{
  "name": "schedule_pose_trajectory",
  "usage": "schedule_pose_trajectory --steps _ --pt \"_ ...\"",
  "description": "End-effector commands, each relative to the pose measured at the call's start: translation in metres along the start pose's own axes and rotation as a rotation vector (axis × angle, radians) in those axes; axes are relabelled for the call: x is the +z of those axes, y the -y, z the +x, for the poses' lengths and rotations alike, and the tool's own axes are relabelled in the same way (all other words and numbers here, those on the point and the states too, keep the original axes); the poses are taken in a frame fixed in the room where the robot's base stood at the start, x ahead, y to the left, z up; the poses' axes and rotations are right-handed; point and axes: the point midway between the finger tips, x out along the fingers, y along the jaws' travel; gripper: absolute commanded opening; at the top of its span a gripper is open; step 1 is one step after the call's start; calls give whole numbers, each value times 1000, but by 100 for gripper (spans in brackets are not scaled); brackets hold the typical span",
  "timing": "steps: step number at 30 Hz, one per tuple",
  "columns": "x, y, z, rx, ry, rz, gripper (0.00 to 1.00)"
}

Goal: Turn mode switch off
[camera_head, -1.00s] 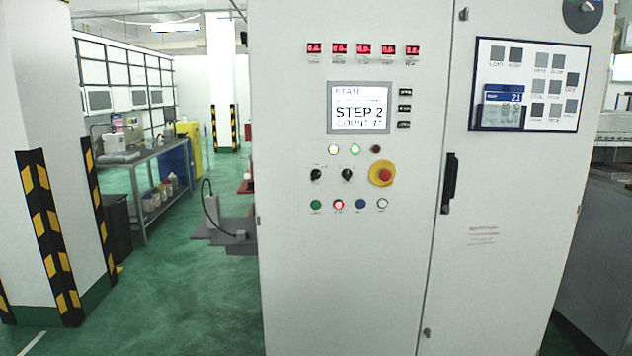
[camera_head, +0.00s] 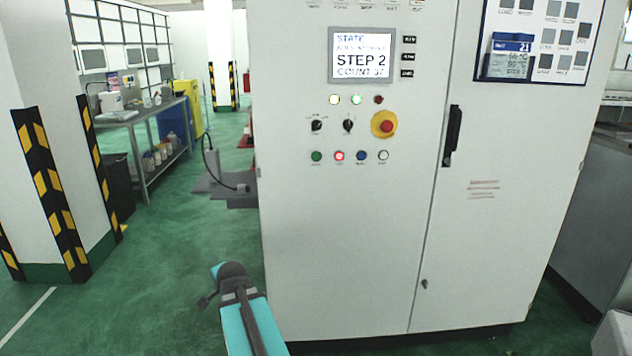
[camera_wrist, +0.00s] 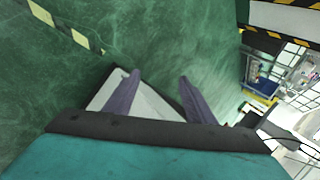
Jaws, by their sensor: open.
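Two black rotary switches, a left one (camera_head: 316,125) and a right one (camera_head: 348,126), sit side by side on the white control cabinet (camera_head: 330,240) in the head view. Their labels are too small to read, so I cannot tell which is the mode switch. Both knobs look roughly upright. In the wrist view my gripper (camera_wrist: 158,78) is open and empty, its two purple fingers apart, with green floor and a pale surface beyond them. The switches do not show in the wrist view. In the head view my teal arm is low at the cabinet's left edge, away from the switches.
A red emergency stop (camera_head: 386,125) on a yellow base is right of the switches. Lamps (camera_head: 356,99) are above, coloured buttons (camera_head: 361,156) below. A display (camera_head: 361,54) reads STEP 2. A black door handle (camera_head: 452,135) stands out. Green floor (camera_head: 170,270) is clear at left.

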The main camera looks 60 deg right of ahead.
Motion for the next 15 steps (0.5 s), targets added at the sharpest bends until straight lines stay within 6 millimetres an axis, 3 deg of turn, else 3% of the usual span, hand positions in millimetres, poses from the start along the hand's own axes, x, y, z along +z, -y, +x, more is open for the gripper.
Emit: schedule_pose_trajectory --steps 6,15 --pt "-69 52 -48 -149 -77 221 50" --pt "-157 106 -130 -366 -152 508 50"
